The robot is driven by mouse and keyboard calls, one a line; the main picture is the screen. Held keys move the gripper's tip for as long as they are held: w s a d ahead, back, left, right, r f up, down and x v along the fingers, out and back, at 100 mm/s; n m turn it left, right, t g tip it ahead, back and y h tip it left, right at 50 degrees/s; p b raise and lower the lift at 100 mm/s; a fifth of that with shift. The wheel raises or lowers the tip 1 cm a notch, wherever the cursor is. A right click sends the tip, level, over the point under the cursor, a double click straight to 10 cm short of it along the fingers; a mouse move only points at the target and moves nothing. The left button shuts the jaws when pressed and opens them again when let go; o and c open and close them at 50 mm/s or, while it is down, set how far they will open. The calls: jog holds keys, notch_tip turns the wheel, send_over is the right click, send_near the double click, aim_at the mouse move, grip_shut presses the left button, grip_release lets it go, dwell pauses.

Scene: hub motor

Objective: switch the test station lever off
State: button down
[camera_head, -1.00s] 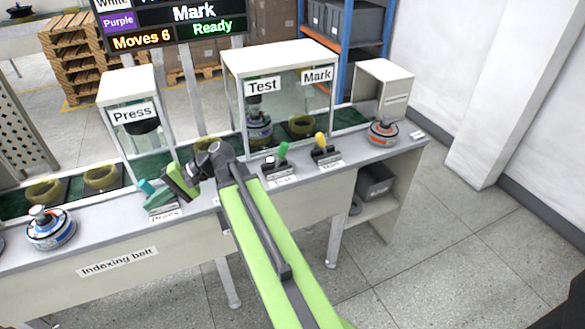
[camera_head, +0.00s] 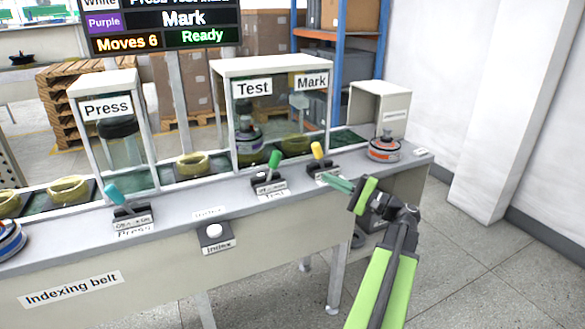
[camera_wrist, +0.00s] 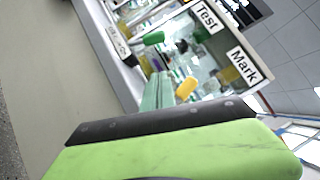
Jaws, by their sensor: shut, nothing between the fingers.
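The test lever (camera_head: 274,160) has a green knob and stands tilted on its dark base on the bench ledge, below the Test sign. Its knob also shows in the wrist view (camera_wrist: 154,38). The base has small switch markings that I cannot read clearly. My gripper (camera_head: 337,183) is shut and empty, its teal fingers pointing left. It is to the right of the test lever, in front of and close to the yellow-knobbed mark lever (camera_head: 317,150); I cannot tell whether it touches that lever's base. In the wrist view the fingers (camera_wrist: 158,92) lie beside the yellow knob (camera_wrist: 186,88).
The press lever (camera_head: 112,192) with its teal knob stands at left. A white index button (camera_head: 214,232) is on the bench front. A hub motor (camera_head: 384,147) sits at the bench's right end. The glass test enclosure (camera_head: 285,65) rises behind the levers.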

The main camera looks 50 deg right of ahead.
aim_at(272, 169)
jog(key=shift+w, duration=0.1)
jog(key=p+x, duration=0.2)
jog(key=x, duration=0.7)
jog(key=shift+w+a, duration=0.1)
jog(key=shift+w+a+r+p, duration=0.35)
jog(key=shift+w+a, duration=0.3)
jog(key=shift+a, duration=0.2)
jog(key=shift+w+a+r+p, duration=0.35)
jog(key=shift+w+a, duration=0.35)
jog(key=shift+a, duration=0.15)
